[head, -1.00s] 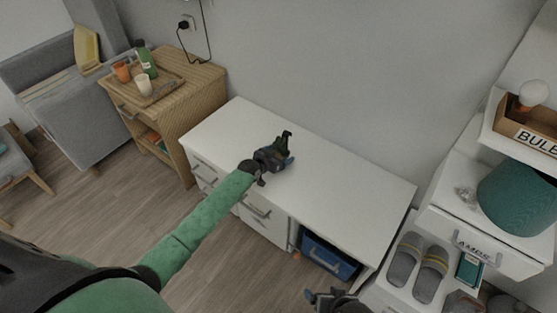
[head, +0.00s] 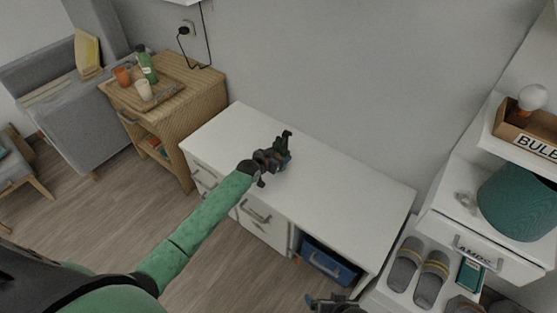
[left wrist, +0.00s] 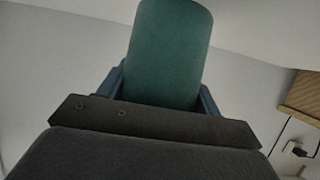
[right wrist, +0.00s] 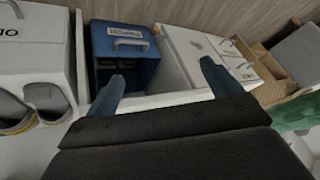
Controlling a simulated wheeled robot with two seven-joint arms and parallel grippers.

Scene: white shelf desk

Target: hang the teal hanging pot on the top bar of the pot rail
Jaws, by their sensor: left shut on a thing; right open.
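The teal hanging pot (left wrist: 170,50) fills the upper middle of the left wrist view as a smooth dark teal shape. My left gripper (left wrist: 162,90) is shut on it, one finger on each side. In the head view the left gripper (head: 281,160) is over the white desk, and the pot (head: 284,144) shows only as a small dark green shape with a hook-like top. Its height above the desktop is hard to tell. My right gripper (right wrist: 162,72) is open and empty; it also shows at the bottom edge of the head view (head: 322,300). I cannot make out the pot rail.
The white desk (head: 340,190) has a bare top, with a blue box (head: 328,262) in its lower opening. A white shelf unit at right holds a teal round basket (head: 520,202), a bulb box (head: 528,132) and slippers (head: 432,275). A wooden cabinet (head: 205,100) with a tray stands left.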

